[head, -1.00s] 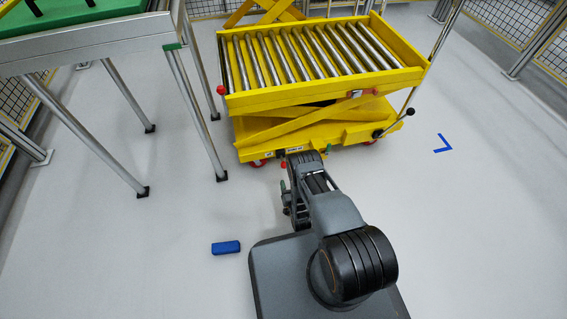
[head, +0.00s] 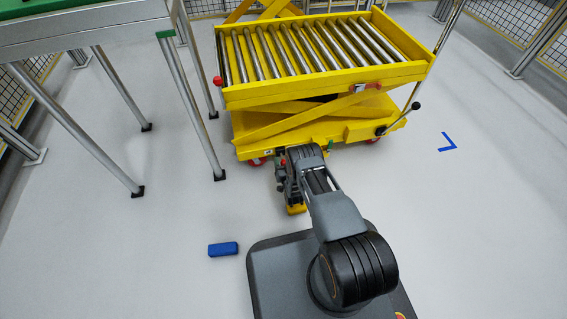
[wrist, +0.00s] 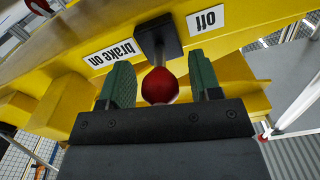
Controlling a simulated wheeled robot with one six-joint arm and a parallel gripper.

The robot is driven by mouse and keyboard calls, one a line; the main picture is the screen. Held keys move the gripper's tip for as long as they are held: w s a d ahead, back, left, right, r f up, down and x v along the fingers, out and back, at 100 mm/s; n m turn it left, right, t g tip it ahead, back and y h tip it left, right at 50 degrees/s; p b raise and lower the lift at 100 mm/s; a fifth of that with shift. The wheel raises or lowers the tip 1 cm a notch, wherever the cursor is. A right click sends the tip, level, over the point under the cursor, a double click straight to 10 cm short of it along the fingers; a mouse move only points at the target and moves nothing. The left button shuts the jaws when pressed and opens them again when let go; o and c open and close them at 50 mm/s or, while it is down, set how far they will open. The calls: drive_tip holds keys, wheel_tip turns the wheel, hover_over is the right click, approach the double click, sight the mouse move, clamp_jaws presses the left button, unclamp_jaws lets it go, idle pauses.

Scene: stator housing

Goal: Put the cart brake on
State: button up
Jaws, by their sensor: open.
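The yellow cart (head: 300,92) with a roller top stands ahead in the head view. In the wrist view its yellow rail carries the brake lever, a short dark stem with a red ball knob (wrist: 160,87). The label "brake on" (wrist: 112,53) is to the left of the lever and the label "off" (wrist: 206,20) to its right, both upside down. My gripper (wrist: 161,75) is open, with its green fingers on either side of the knob and visible gaps between. In the head view my wrist is low at the cart's front edge and hides the lever.
A small yellow block (head: 296,209) shows below my wrist. A blue block (head: 223,249) lies on the floor to the left. A metal-legged table (head: 90,35) stands at the left.

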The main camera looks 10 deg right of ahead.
drive_tip(key=shift+w, duration=0.4)
clamp_jaws()
idle(0.4)
